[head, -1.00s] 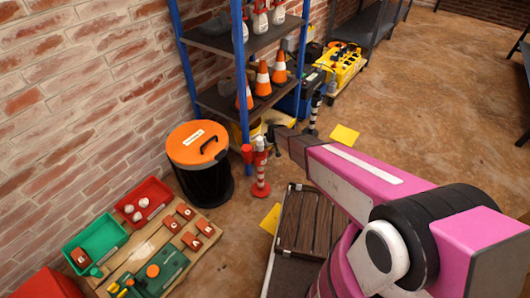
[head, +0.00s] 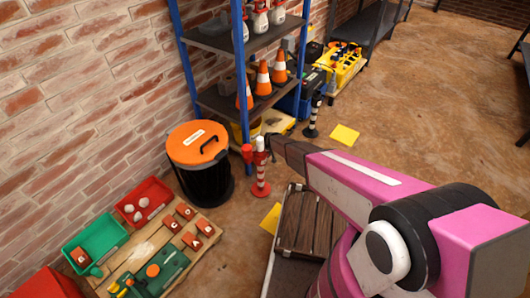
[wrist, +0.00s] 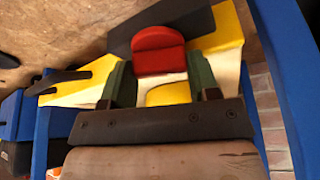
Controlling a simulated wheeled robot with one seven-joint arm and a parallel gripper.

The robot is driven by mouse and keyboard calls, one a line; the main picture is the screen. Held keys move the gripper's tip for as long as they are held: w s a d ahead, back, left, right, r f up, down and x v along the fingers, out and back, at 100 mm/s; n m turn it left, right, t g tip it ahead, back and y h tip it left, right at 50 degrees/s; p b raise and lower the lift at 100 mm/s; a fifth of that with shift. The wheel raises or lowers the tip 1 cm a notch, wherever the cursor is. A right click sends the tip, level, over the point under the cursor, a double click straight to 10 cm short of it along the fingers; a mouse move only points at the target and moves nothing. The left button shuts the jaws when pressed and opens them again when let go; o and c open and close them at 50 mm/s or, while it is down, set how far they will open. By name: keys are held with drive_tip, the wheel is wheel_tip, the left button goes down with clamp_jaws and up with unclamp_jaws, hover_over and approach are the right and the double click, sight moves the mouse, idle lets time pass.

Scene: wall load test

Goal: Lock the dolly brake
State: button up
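My gripper (wrist: 160,85) is open in the wrist view, its two dark green fingers apart. A red rounded tab (wrist: 159,50) shows between and beyond the fingers, in front of a yellow and cream body (wrist: 222,45). I cannot tell whether the fingers touch the tab, or whether it is the dolly brake. In the head view the end of my arm is beside a red-and-white post (head: 260,172), with a red piece (head: 247,153) next to it. A low wood-slatted platform (head: 303,222), possibly the dolly, lies partly hidden behind my arm.
A blue-post shelf (head: 240,75) with cones and bottles stands by the wall. A black bin with an orange lid (head: 198,143) is left of the post. A pallet with red and green trays (head: 95,240) lies front left. Open floor (head: 440,100) is at the right.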

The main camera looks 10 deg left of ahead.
drive_tip(key=c, duration=0.3)
drive_tip(key=shift+n+g+y, duration=0.3)
drive_tip(key=shift+n+g, duration=0.5)
drive_tip(key=shift+n, duration=1.3)
drive_tip(key=o, duration=0.9)
drive_tip(key=shift+r, duration=0.1)
